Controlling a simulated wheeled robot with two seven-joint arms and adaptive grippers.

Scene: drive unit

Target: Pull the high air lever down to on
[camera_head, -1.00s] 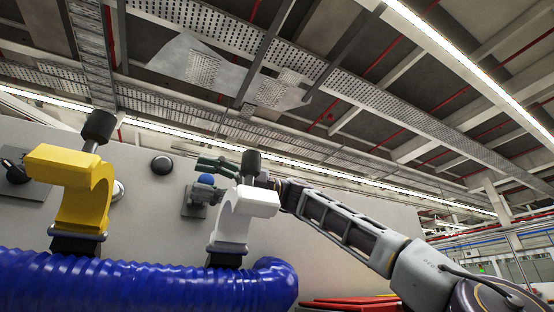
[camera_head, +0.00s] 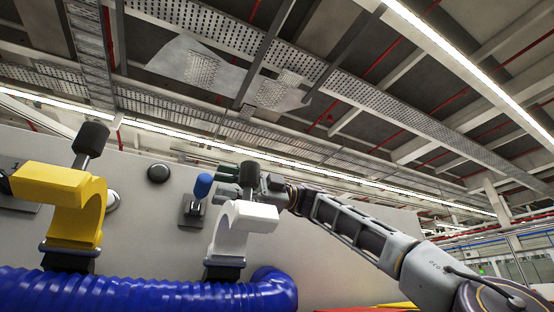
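A lever with a blue grip (camera_head: 203,186) stands upright on a small grey plate (camera_head: 191,213) on the grey panel. I take it for the high air lever, but no label can be read. My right gripper (camera_head: 226,181) is just right of the blue grip, its fingers pointing left towards it. A visible gap separates the fingertips from the grip. A black knob and white hook-shaped part (camera_head: 245,219) partly cover the gripper, so its opening is unclear. My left gripper is out of view.
A yellow hook-shaped part (camera_head: 62,191) with a black knob stands at the left. A blue corrugated hose (camera_head: 150,296) runs along the bottom. Round black (camera_head: 158,173) and silver (camera_head: 112,201) buttons are on the panel (camera_head: 150,230).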

